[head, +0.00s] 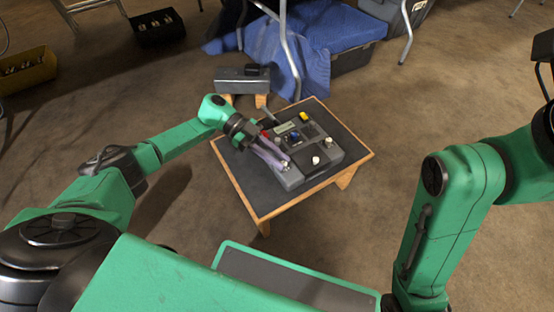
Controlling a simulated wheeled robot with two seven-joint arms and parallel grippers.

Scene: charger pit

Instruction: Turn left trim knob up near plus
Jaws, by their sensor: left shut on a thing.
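A grey control box (318,150) sits on the dark top of a small wooden-edged table (352,152). It carries a yellow button (305,116), a blue knob (295,135), a pale knob (316,160) and another light knob (328,142). A red part shows at its left edge, partly behind my gripper. My left gripper (284,164) reaches in from the left, its fingers shut on the left trim knob at the box's near left. The fingers mostly hide that knob, so I cannot read its angle or the marks. My right gripper is out of view.
A grey device (243,79) stands on a small wooden stand behind the table. A blue cloth (315,40) and metal chair legs are at the back. A black bin (158,28) and a yellow bin (27,70) stand at the left. The floor right of the table is clear.

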